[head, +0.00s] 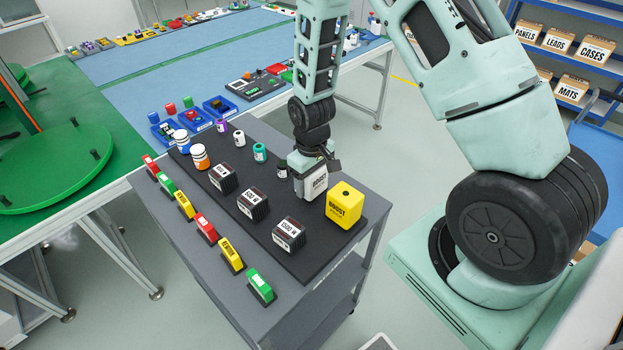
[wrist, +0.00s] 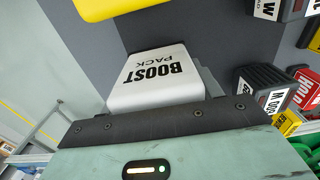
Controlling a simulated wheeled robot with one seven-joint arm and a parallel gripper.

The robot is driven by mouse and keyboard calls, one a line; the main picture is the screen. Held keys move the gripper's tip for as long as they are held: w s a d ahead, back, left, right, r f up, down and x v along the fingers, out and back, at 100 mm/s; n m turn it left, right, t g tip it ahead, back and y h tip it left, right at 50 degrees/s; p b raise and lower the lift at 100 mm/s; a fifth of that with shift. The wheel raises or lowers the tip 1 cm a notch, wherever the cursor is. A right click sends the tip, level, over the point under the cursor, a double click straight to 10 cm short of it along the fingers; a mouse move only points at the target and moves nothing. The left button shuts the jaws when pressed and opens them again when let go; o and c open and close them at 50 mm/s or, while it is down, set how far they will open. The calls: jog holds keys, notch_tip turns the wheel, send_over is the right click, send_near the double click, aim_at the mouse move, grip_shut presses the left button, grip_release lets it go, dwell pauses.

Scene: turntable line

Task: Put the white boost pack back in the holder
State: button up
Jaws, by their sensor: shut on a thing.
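The white boost pack (head: 312,184) is in my gripper (head: 314,170), upright, over the right part of the dark board (head: 205,205) on the grey cart. Its printed face also shows in the wrist view (wrist: 155,82). My gripper is shut on the pack. I cannot tell whether the pack's base touches the board. A yellow boost pack (head: 344,204) stands just right of it on the board, and its edge shows in the wrist view (wrist: 110,8). I cannot make out a separate holder; any seat under the white pack is hidden.
Black blocks with white labels (head: 289,234) stand in front of the white pack. A small dark vial (head: 282,171) is close on its left, with a teal vial (head: 260,153) beyond. Coloured blocks (head: 230,255) line the cart's front-left edge.

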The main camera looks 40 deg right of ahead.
jog(key=shift+f+b, duration=0.45)
jog(key=shift+f, duration=0.2)
jog(key=o, duration=1.9)
notch_tip(320, 180, up, 17)
jog(key=b, duration=0.2)
jog(key=shift+r+b, duration=0.2)
jog(key=shift+b, duration=0.1)
jog(key=s+a+r+n, duration=0.1)
jog(key=s+a+n, duration=0.1)
jog(key=s+a, duration=0.4)
jog(key=s+a+r+n, duration=0.1)
jog(key=s+a, duration=0.5)
jog(key=s, duration=0.2)
jog(key=s+a+r+n, duration=0.1)
jog(key=s+a+n, duration=0.1)
jog(key=s+a, duration=0.4)
jog(key=shift+s+a+n+y+b, duration=0.3)
jog(key=shift+s+b, duration=0.1)
jog(key=shift+s, duration=0.45)
